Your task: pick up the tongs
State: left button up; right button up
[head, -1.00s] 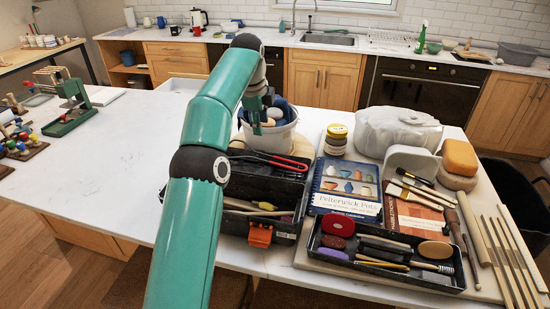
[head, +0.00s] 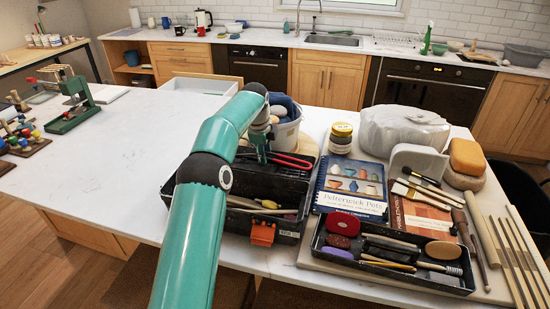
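The tongs (head: 291,161), with a red looped handle end, lie across the top of the black toolbox (head: 293,237). Their dark left part is partly hidden by my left arm. My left gripper (head: 263,159) points down at the tongs, just left of the red end. Its fingertips are small and dark against the box, so I cannot tell whether they touch the tongs or are open or shut. My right gripper is not in view.
A bucket (head: 292,131) of items stands behind the toolbox. A book (head: 350,187), a black tray (head: 326,264) of tools, a jar (head: 341,138) and a wrapped clay block (head: 404,130) are to the right. The white tabletop (head: 110,165) at left is mostly clear.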

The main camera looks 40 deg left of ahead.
pick_arm(q)
jog(key=shift+w+f, duration=0.2)
jog(key=shift+f, duration=0.3)
grip_shut()
jog(key=shift+r, duration=0.1)
